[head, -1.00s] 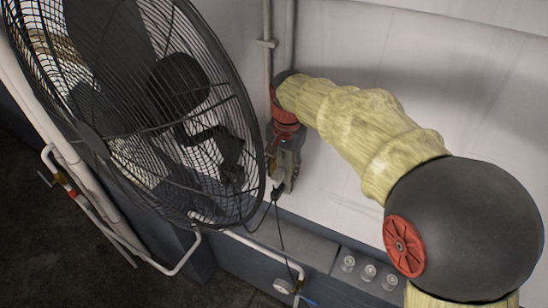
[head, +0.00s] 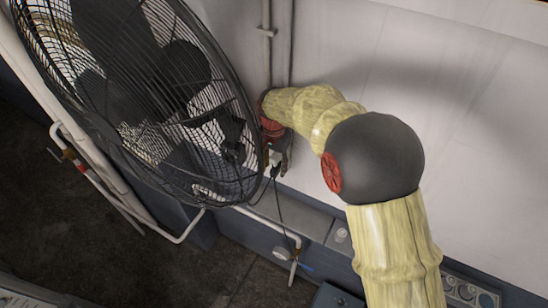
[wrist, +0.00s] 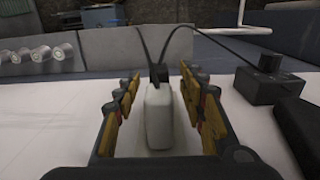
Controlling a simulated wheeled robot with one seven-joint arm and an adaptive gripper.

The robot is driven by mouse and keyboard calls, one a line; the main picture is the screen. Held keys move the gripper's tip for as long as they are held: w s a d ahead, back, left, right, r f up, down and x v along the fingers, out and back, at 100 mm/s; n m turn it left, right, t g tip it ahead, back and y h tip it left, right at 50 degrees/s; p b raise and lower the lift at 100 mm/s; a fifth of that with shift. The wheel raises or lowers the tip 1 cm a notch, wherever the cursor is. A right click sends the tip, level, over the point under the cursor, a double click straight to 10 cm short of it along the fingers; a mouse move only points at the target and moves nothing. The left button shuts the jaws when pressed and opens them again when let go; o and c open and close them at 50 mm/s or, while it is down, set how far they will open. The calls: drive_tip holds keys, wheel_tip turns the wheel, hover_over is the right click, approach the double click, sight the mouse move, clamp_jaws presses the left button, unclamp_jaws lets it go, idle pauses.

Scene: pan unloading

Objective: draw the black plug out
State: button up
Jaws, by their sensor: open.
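The black plug (wrist: 159,73) shows in the wrist view at the far end of a white block (wrist: 158,115), with a black cable rising from it. My gripper (wrist: 160,85) is open, with one finger on each side of the white block and gaps on both sides. The plug lies between or just past the fingertips; I cannot tell which. In the head view my gripper (head: 284,157) is by the wall at the fan's right edge, partly hidden by my arm. The plug is small and dark there.
A large caged fan (head: 150,100) stands close left of my gripper. In the wrist view, a black box (wrist: 270,86) with a cable is to the right. Several pale round knobs (wrist: 38,54) are at left. The white wall (head: 460,130) is bare at right.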

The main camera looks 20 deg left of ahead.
drive_tip(key=shift+f, duration=0.45)
clamp_jaws()
idle(0.8)
